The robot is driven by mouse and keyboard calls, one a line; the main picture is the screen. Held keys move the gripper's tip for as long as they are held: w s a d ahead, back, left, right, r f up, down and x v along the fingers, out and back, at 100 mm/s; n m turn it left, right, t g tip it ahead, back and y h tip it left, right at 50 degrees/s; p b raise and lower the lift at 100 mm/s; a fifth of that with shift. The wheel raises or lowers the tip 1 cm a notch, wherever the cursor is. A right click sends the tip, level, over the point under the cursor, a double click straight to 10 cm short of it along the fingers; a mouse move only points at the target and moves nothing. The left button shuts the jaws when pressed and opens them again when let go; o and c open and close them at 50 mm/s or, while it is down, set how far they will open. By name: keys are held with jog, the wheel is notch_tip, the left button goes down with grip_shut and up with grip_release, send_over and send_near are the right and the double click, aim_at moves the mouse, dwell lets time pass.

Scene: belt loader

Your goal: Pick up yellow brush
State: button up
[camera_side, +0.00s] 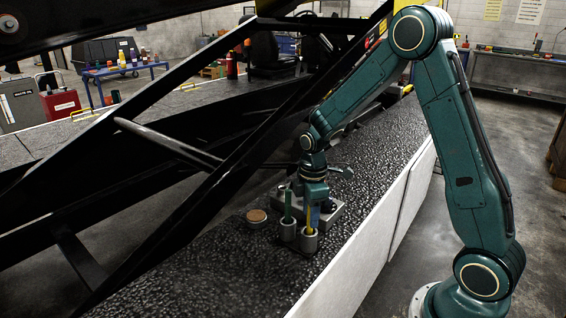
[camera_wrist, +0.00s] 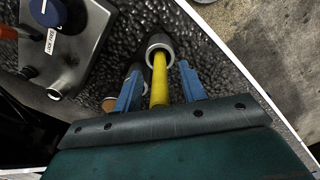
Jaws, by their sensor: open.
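The yellow brush (camera_side: 309,220) stands in a grey cup (camera_side: 309,243) on the dark textured surface. In the wrist view the yellow handle (camera_wrist: 159,82) runs from the cup mouth (camera_wrist: 158,43) back between the blue fingers. My gripper (camera_wrist: 161,68) is open, with one finger on each side of the handle and visible gaps to it. In the side view my gripper (camera_side: 314,200) is just above the cups. The brush's lower end is hidden in the cup.
A green brush (camera_side: 288,205) stands in a second cup (camera_side: 287,231) close on the left. A round tan-topped tin (camera_side: 256,216) lies farther left. A metal control box (camera_wrist: 75,38) with a blue knob stands close by. Black loader beams (camera_side: 200,180) cross the left side.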

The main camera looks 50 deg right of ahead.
jog(key=shift+f, duration=0.75)
grip_shut()
